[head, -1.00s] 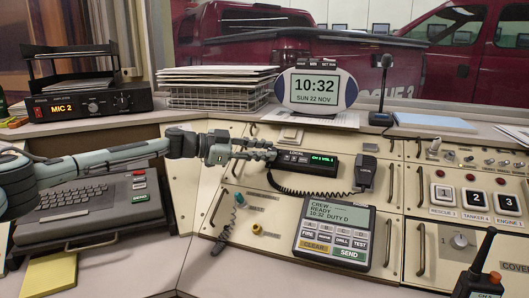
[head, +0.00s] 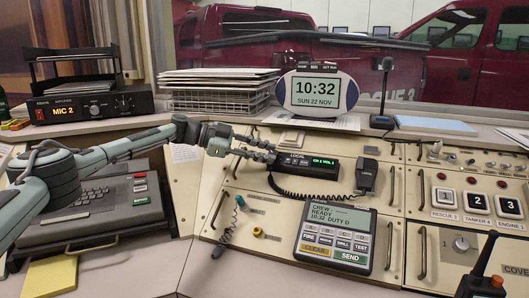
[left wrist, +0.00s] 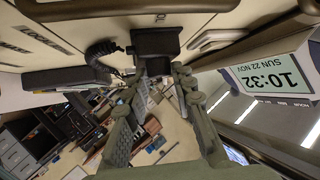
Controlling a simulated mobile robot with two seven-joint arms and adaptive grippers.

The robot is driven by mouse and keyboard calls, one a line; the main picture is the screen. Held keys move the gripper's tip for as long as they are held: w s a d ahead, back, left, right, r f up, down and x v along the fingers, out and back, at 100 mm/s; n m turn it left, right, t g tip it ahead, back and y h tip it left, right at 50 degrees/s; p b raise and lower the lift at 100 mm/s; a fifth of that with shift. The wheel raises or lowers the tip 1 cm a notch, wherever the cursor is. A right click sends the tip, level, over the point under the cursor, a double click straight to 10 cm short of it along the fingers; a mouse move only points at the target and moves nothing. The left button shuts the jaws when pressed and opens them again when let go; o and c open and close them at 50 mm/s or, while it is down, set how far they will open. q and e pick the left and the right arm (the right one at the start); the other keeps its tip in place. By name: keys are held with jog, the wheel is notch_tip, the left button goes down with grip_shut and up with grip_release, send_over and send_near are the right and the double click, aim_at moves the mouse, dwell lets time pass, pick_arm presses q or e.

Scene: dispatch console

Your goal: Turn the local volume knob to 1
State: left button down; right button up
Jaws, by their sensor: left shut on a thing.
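The local radio (head: 308,165) is a black unit on the cream console, marked LOCAL, with a green display (head: 323,163) that seems to read CH 1 VOL 1; the digits are tiny. My left gripper (head: 272,157) reaches in from the left, with its fingertips at the radio's left end. The gripper is shut on the local volume knob, which the fingers hide. In the left wrist view the fingers (left wrist: 160,74) close in at the black radio (left wrist: 156,42). My right gripper is not in view.
A handset (head: 366,175) with a coiled cord hangs right of the radio. A keypad terminal (head: 336,236) sits below it. A football-shaped clock (head: 317,94) stands behind. A wire basket of papers (head: 218,100) is behind my left gripper.

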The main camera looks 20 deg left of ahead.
pick_arm(q)
jog(key=c, duration=1.3)
grip_release()
jog(key=shift+o, duration=0.2)
jog(key=v, duration=1.2)
